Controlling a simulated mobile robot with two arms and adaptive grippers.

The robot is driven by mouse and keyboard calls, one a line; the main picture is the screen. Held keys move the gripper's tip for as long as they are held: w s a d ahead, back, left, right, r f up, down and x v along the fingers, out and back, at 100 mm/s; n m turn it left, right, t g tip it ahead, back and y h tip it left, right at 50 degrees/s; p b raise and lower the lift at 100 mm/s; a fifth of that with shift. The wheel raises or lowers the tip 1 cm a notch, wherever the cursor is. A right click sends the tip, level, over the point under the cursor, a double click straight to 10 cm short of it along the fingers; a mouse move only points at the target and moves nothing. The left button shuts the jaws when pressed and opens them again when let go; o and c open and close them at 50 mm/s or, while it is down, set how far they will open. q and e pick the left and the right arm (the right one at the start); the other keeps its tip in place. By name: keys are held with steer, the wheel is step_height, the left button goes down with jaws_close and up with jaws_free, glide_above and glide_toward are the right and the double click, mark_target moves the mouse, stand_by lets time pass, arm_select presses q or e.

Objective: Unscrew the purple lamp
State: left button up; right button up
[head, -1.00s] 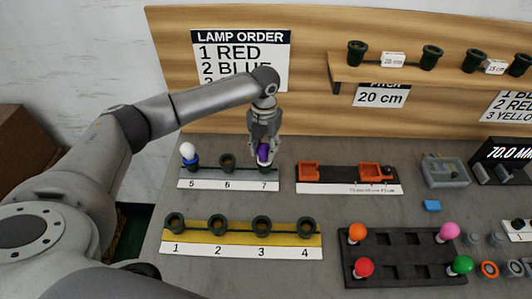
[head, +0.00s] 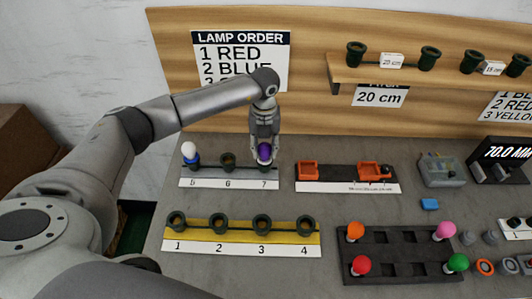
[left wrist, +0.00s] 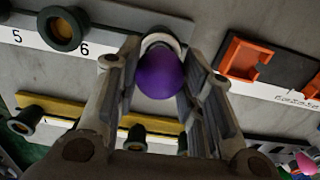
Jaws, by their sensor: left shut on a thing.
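The purple lamp (head: 264,153) stands at socket position 7 on the grey back strip (head: 230,184). It also shows in the left wrist view (left wrist: 160,76), between the two fingers with a pale ring behind it. My left gripper (head: 265,146) comes down from above and is shut on the purple lamp. Whether the lamp's base is still seated in the socket is hidden by the fingers and the bulb. My right gripper is in neither view.
The yellow strip (head: 240,231) in front holds empty sockets. A dark tray (head: 398,262) with coloured lamps and an orange-fitted fixture (head: 335,173) lie to the right.

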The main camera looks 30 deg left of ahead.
arm_select(q)
steer(key=shift+r+n+p, duration=0.15)
steer(key=shift+n+p, duration=0.4)
steer(key=shift+n, duration=0.35)
steer(key=n+p, duration=0.1)
steer(key=n, duration=0.1)
steer(key=shift+n, duration=0.4)
steer(key=o, duration=1)
steer(key=shift+c, duration=0.2)
